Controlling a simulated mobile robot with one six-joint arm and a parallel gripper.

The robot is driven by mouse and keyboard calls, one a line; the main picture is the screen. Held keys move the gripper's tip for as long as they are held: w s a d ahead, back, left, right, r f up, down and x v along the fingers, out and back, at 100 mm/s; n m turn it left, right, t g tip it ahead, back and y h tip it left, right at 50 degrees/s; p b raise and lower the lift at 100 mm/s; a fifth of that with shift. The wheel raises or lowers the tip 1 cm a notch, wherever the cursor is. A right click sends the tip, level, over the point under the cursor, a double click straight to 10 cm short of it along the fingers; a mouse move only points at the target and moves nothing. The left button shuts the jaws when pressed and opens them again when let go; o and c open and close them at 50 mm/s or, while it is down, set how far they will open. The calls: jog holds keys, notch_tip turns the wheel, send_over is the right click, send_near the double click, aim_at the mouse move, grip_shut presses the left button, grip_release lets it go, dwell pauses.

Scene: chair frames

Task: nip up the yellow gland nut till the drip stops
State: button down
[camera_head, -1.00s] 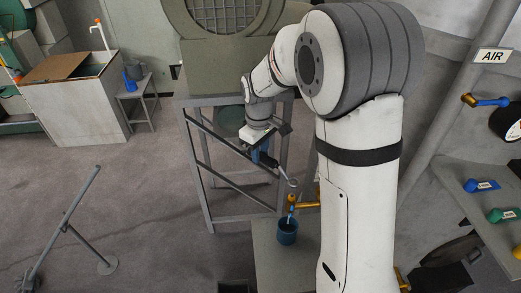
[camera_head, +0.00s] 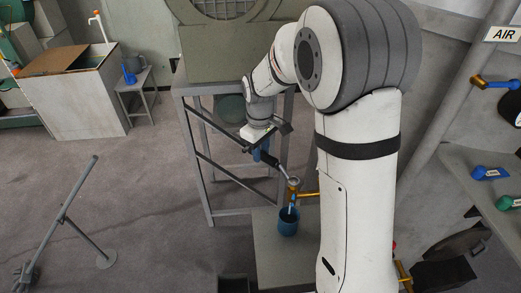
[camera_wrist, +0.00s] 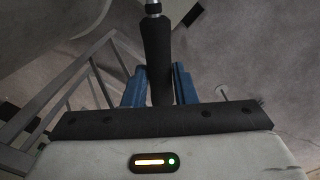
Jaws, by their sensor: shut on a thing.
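My gripper (camera_head: 262,150) is shut on the dark handle of a ring-ended spanner (camera_head: 281,172). In the wrist view, the blue fingers of my gripper (camera_wrist: 159,88) stand on both sides of the spanner's black handle (camera_wrist: 157,50). The spanner's grey ring is at the top of a yellow-brass valve (camera_head: 303,195), touching or just above it; I cannot tell whether it is around the gland nut. The yellow nut is not clearly distinguishable from the valve. A pale spout or stream runs down into a blue pot (camera_head: 288,224); I cannot make out drips.
The pot stands on a grey bench (camera_head: 266,250). A grey metal stand (camera_head: 203,160) rises behind the valve. A shelf (camera_head: 470,165) with blue and green handled parts is at the right.

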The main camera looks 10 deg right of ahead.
jog(key=shift+f, duration=0.2)
dwell(0.4)
jog(key=shift+f+b, duration=0.75)
jog(key=shift+f, duration=0.15)
